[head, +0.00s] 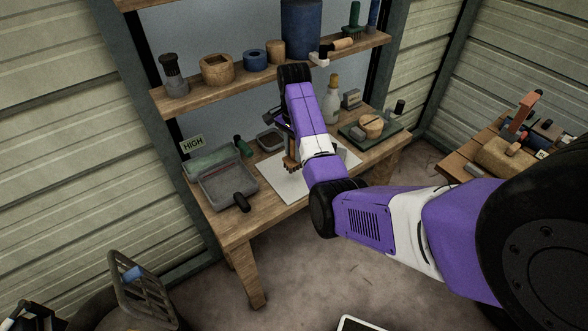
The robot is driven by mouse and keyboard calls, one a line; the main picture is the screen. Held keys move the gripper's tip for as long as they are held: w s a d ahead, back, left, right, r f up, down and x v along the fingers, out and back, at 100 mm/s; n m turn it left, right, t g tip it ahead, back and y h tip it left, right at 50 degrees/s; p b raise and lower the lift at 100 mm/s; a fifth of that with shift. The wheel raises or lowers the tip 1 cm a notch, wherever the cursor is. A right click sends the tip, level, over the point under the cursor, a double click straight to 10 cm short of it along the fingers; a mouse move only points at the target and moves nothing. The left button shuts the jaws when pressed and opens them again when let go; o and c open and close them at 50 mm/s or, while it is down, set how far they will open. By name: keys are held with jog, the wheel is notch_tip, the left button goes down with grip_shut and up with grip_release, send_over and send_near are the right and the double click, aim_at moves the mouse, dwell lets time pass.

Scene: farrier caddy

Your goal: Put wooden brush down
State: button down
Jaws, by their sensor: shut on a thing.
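My gripper (289,148) is over the workbench (236,218), partly hidden by my purple and white arm. It is shut on a narrow brown wooden thing, which I take to be the wooden brush (291,164). The brush points downward over a pale mat (283,186) on the bench. Its lower end is close to the mat; I cannot tell whether they touch. The arm covers part of the mat's right side.
A grey tray (228,189) with a dark-handled tool stands left of the mat. A small dark dish (270,139) is behind it. A white bottle (331,104) and a green board (352,131) with a wooden bowl (371,126) are right. A loaded shelf (205,91) hangs above.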

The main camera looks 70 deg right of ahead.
aim_at(294, 166)
jog(key=shift+f+p, duration=0.3)
jog(key=shift+f, duration=3.15)
jog(key=shift+f, duration=0.15)
jog(key=c, duration=1.1)
grip_release()
notch_tip(294, 166, up, 11)
jog(key=shift+f+b, duration=0.1)
jog(key=shift+b, duration=0.4)
jog(key=shift+r+p, duration=0.8)
jog(key=shift+p, duration=0.05)
